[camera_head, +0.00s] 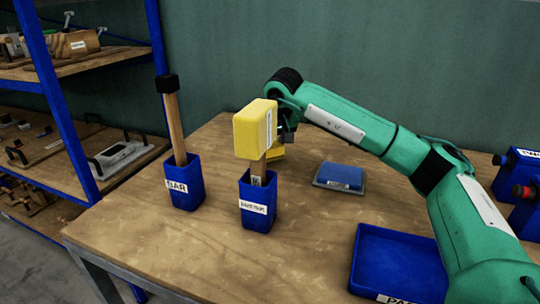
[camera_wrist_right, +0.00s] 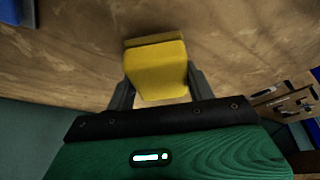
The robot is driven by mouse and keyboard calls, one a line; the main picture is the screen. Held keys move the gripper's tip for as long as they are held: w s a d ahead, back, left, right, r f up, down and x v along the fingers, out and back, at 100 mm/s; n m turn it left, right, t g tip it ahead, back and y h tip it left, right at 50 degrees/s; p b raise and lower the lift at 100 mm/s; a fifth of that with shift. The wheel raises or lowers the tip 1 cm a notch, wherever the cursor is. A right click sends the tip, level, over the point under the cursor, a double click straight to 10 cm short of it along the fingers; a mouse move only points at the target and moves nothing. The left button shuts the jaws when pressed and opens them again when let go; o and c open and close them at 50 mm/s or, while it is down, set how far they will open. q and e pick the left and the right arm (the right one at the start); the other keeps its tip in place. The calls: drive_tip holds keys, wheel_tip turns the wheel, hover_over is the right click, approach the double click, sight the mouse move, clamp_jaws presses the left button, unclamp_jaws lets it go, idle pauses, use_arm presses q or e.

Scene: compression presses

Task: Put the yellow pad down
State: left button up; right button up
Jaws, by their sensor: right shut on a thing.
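The yellow pad (camera_head: 276,153) is low over the table in the head view, mostly hidden behind a yellow block on a stick. It shows clearly in the right wrist view (camera_wrist_right: 160,75), with wooden tabletop around it. My right gripper (camera_head: 288,136) is shut on the pad, one finger on each side in the wrist view (camera_wrist_right: 158,88). The gripper points down, its fingers partly hidden in the head view. I cannot tell whether the pad touches the table (camera_head: 313,223). My left gripper is not in view.
The yellow block (camera_head: 246,134) tops a stick in a labelled blue holder (camera_head: 258,205), close in front of the gripper. A BAR holder (camera_head: 183,188) stands left. A blue pad (camera_head: 340,177) and blue tray (camera_head: 395,262) lie right. A shelf (camera_head: 85,60) stands left.

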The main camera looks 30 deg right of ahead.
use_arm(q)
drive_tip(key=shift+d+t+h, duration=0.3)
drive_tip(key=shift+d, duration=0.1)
use_arm(e)
drive_tip(key=shift+f, duration=1.55)
drive_tip(key=shift+f, duration=0.15)
drive_tip(key=o, duration=0.9)
drive_tip(key=shift+o, duration=0.2)
drive_tip(key=shift+r, duration=0.35)
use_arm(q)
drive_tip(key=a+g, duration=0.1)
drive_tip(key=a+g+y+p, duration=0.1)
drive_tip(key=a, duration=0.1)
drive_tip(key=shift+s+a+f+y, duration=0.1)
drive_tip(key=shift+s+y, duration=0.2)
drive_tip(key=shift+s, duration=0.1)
use_arm(e)
drive_tip(key=v, duration=1.1)
drive_tip(key=shift+s+r, duration=0.15)
drive_tip(key=shift+r, duration=0.15)
